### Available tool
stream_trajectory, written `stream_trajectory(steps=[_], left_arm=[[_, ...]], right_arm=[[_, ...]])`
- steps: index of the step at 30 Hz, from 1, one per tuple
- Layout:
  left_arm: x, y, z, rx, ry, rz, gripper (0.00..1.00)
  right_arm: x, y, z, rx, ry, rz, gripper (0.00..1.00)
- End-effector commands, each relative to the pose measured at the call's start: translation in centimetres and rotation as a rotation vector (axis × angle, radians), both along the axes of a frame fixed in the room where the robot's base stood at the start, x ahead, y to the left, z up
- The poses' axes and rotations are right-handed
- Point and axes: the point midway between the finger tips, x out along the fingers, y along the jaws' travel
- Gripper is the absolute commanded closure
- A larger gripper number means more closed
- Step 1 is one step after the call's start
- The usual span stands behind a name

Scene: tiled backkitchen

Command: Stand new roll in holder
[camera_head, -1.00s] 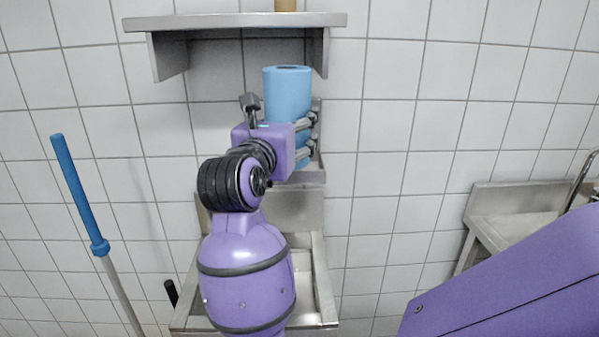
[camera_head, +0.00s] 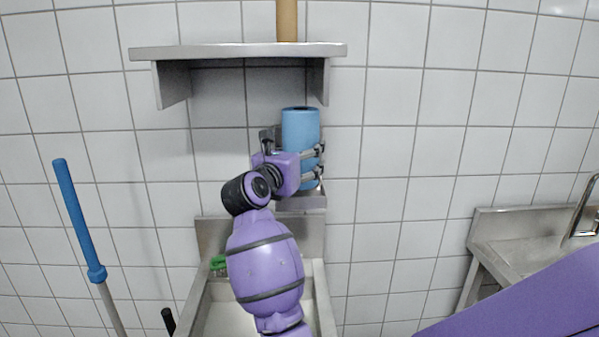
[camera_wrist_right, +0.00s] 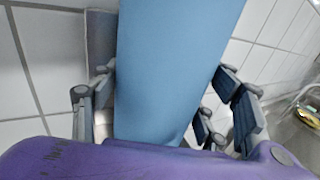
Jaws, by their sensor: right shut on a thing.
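The new roll is a blue cylinder (camera_head: 300,128), upright in the head view below the wall shelf. My right gripper (camera_head: 316,162) is shut on the roll from the side. In the right wrist view the blue roll (camera_wrist_right: 175,70) fills the middle between the fingers. The holder, a steel bracket on the wall (camera_head: 312,200), shows just under the roll. The roll's lower end is partly hidden by the gripper, so I cannot tell whether it touches the holder. My left gripper is not in view.
A steel shelf (camera_head: 235,51) hangs above, with a brown tube (camera_head: 287,20) on it. A steel sink (camera_head: 322,300) holding a green item (camera_head: 218,263) is below. A blue-handled pole (camera_head: 78,215) leans at left; another basin (camera_head: 520,255) stands at right.

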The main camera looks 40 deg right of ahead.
Motion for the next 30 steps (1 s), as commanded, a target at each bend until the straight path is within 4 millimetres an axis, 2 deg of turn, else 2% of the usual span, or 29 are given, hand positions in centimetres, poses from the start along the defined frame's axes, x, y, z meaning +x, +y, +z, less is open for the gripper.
stream_trajectory(steps=[5,13,26,27,30], left_arm=[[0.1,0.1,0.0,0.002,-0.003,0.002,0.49],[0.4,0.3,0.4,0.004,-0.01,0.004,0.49],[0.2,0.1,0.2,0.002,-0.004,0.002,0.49],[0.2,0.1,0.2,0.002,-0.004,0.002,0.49],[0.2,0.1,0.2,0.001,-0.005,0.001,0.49]], right_arm=[[0.7,-0.6,-0.8,-0.004,-0.004,0.001,0.72],[1.2,-1.0,-4.1,-0.005,-0.003,0.0,0.72],[1.2,-0.9,-4.9,-0.003,-0.004,0.0,0.72],[1.2,-0.9,-5.0,-0.001,-0.003,0.0,0.29],[1.2,-0.9,-5.0,-0.001,-0.003,0.0,0.16]])
